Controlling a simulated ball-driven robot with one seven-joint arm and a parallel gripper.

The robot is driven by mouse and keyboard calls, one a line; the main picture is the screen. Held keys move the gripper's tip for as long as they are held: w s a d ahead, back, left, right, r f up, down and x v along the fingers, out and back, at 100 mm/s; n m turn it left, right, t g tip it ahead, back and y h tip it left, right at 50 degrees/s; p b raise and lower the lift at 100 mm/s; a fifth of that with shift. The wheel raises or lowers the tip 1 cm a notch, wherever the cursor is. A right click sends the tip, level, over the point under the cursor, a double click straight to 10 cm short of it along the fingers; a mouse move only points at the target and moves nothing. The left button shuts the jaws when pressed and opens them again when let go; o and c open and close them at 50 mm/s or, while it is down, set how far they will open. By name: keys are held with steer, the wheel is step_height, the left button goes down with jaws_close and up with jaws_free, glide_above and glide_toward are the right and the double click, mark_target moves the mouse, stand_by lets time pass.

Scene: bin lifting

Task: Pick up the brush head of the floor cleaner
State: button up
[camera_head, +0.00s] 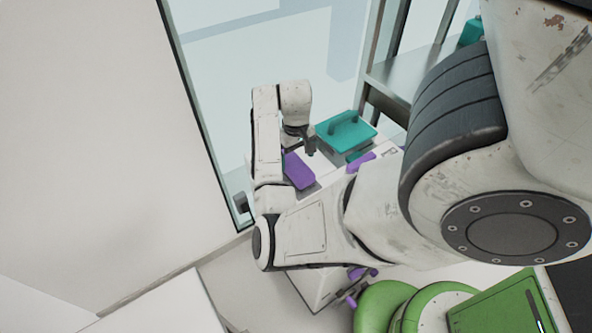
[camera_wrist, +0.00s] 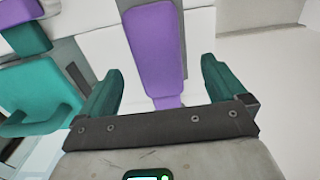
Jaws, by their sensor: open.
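A long purple rounded piece (camera_head: 299,171) sits on a white unit below my gripper (camera_head: 300,140). In the wrist view the purple piece (camera_wrist: 157,50) lies between the two dark green fingers of my gripper (camera_wrist: 163,85), running away from the palm. The fingers are spread wider than the piece, and clear gaps show on both sides. I see no bristles, so I cannot tell whether this piece is the floor cleaner's brush head. Its depth below the fingertips is unclear.
A teal lidded box with a handle (camera_head: 345,131) stands right of the purple piece; teal also shows left in the wrist view (camera_wrist: 40,100). A metal shelf (camera_head: 405,80) stands behind it. A green rounded object (camera_head: 380,305) is at lower right. A wall is on the left.

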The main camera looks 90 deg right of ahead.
mark_target(296, 165)
steer(key=shift+d+f, duration=0.15)
steer(key=shift+f, duration=3.2)
steer(key=shift+c, duration=0.3)
steer(key=c, duration=1.1)
steer(key=shift+r, duration=0.1)
steer(key=shift+c, duration=0.2)
steer(key=shift+r, duration=0.5)
steer(key=s+a+r+p, duration=0.2)
steer(key=s+r+p, duration=0.2)
steer(key=s+r, duration=0.8)
steer(key=shift+s, duration=1)
